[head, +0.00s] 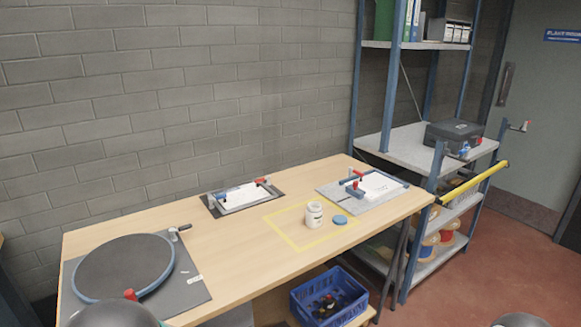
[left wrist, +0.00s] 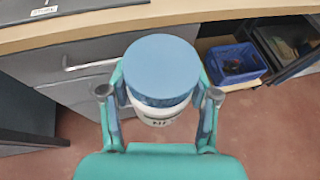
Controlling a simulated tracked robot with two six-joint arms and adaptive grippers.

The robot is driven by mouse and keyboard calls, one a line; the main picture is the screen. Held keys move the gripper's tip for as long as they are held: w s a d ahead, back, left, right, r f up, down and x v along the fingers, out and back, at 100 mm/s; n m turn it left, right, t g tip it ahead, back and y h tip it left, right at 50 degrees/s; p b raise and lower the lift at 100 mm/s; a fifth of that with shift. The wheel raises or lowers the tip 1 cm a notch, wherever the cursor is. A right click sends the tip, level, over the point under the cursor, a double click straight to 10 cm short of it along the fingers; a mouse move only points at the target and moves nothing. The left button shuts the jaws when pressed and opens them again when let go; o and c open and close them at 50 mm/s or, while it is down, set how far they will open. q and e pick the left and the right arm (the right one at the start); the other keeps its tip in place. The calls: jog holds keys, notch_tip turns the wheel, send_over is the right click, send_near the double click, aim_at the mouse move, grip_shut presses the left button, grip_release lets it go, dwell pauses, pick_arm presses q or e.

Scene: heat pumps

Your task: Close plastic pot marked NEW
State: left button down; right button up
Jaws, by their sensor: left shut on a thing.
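In the left wrist view, my left gripper (left wrist: 158,105) is shut on a white plastic pot (left wrist: 160,114), with one finger on each side. A blue lid (left wrist: 160,66) sits on top of this pot and covers its mouth. Dark lettering on its front is only partly visible and looks like "NE". The pot is held in front of the bench edge. In the head view, another white pot (head: 314,214) stands upright and looks open on the bench. A blue lid (head: 339,219) lies flat beside it. Its marking is too small to read. Neither gripper shows in the head view.
A dark round plate (head: 125,265) is at the left. Two clamped boards (head: 240,197) (head: 370,188) lie behind. A blue crate (head: 328,297) is below the bench.

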pick_arm(q)
jog(key=s+a+n+g+y+p, duration=0.1)
jog(key=s+a+n+g+y, duration=0.3)
jog(key=s+a+n+y, duration=0.1)
jog(key=shift+s+a+n+y, duration=0.3)
jog(key=shift+a+n+y, duration=0.3)
jog(key=shift+n, duration=0.1)
jog(key=w+d+f+m+t+h, duration=0.2)
jog(key=d+m+t+h, duration=0.2)
jog(key=d+m+h, duration=0.4)
jog(key=d, duration=0.7)
jog(key=shift+t, duration=0.4)
